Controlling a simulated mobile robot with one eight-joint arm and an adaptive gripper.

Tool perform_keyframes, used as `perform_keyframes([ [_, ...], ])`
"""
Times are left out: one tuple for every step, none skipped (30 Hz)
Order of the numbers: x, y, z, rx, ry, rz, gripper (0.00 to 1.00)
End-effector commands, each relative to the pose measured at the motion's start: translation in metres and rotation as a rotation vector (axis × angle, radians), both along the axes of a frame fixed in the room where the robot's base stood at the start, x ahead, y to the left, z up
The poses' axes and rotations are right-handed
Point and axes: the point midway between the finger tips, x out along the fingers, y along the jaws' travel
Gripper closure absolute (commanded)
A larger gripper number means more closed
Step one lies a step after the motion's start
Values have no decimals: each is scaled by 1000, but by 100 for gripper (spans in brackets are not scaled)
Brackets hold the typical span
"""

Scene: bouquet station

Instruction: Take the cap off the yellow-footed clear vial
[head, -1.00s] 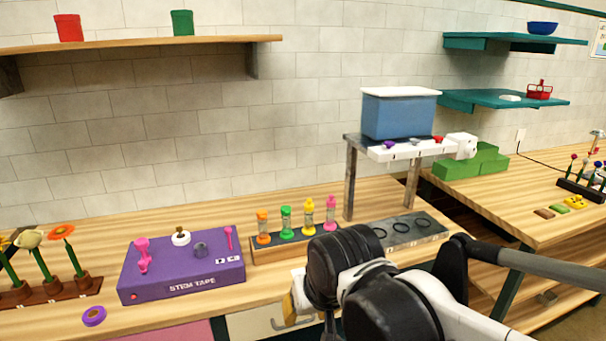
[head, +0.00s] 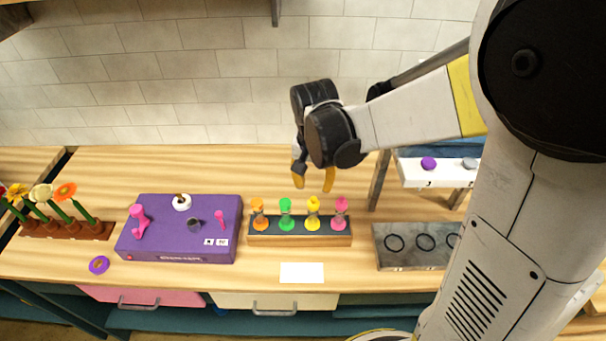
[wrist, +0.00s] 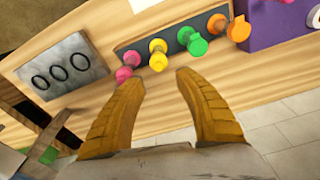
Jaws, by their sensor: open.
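The yellow-footed clear vial (head: 312,214) stands upright in a wooden rack with a dark top (head: 262,240), third from the left in the head view, with a yellow cap on it. It also shows in the wrist view (wrist: 158,55), between the pink vial (wrist: 127,68) and the green vial (wrist: 192,42). An orange vial (head: 259,213) stands at the rack's left end. My gripper (head: 313,183) is open and empty, above and behind the rack. In the wrist view its yellow fingers (wrist: 157,100) are spread, with the yellow vial beyond the gap and apart from them.
A purple stem tape box (head: 180,245) stands left of the rack. A grey plate with black rings (head: 385,258) lies to the right, beside a raised stand (head: 410,175). A white card (head: 301,272) lies in front. Flowers in a brown holder (head: 70,228) stand far left.

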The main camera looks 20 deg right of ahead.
Motion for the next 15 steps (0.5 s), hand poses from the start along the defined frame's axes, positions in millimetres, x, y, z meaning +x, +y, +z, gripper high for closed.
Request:
perform_keyframes([
  [1, -1, -7, 0, 0, 0, 60],
  [1, -1, -9, 0, 0, 0, 60],
  [1, -1, -12, 0, 0, 0, 60],
  [1, -1, -14, 0, 0, 0, 60],
  [1, -1, -16, 0, 0, 0, 60],
  [0, 0, -20, 0, 0, 0, 60],
  [0, 0, -24, 0, 0, 1, 60],
  [-1, 1, -29, 0, 0, 1, 60],
  [-1, 2, -37, 0, 0, 1, 60],
  [-2, 2, -42, 0, 0, 2, 60],
  [-3, 3, -46, -1, -1, 2, 60],
  [-2, 2, -52, -1, -1, 1, 60],
  [-1, 2, -56, 0, -1, 1, 60],
  [-1, 1, -59, 0, -1, 1, 60],
  [0, 1, -62, 0, -1, 1, 60],
])
